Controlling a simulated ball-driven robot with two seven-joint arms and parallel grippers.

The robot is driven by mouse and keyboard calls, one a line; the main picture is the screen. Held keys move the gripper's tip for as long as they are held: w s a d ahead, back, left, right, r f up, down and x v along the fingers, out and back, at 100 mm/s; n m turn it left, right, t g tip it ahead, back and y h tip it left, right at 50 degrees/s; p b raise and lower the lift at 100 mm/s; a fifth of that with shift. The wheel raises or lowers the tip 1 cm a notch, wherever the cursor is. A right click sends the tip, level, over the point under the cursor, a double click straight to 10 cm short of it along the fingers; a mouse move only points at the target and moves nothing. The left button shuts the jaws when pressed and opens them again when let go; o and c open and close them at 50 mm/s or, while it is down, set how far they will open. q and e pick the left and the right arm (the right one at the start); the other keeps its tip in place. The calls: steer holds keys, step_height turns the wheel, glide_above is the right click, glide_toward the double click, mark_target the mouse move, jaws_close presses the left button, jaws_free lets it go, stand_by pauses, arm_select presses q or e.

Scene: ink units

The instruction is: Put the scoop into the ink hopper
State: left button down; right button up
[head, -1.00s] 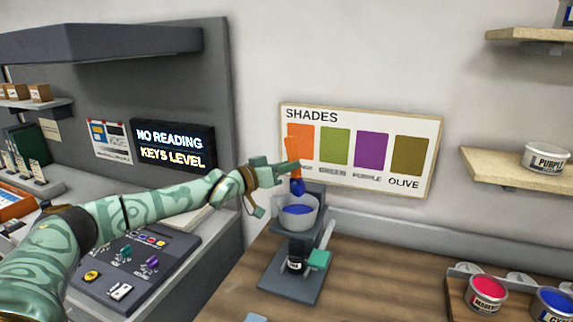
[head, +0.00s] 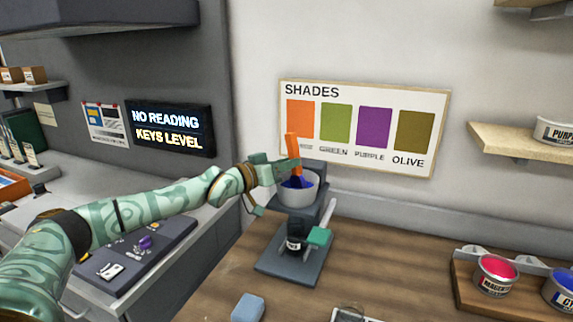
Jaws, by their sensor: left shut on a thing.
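The scoop (head: 293,146) has an orange handle and a dark blue lower end. My left gripper (head: 288,170) is shut on the scoop, which is nearly upright with its handle pointing up. The ink hopper (head: 299,197) is a pale grey bowl on top of a dark stand, with blue inside. The scoop's blue end is at the bowl's mouth, seemingly inside the rim; its tip merges with the blue, so I cannot tell if it touches. My right gripper is not in view.
The hopper's stand (head: 285,262) has a green-ended lever (head: 319,236). A light blue block (head: 248,308) lies near the front table edge. Paint tins, red (head: 496,275) and blue (head: 563,289), stand on a wooden tray at right. The tabletop between is mostly clear.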

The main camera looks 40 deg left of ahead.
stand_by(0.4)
arm_select(q)
step_height(320, 180, up, 11)
steer(key=p, duration=0.9)
steer(key=shift+f, duration=0.1)
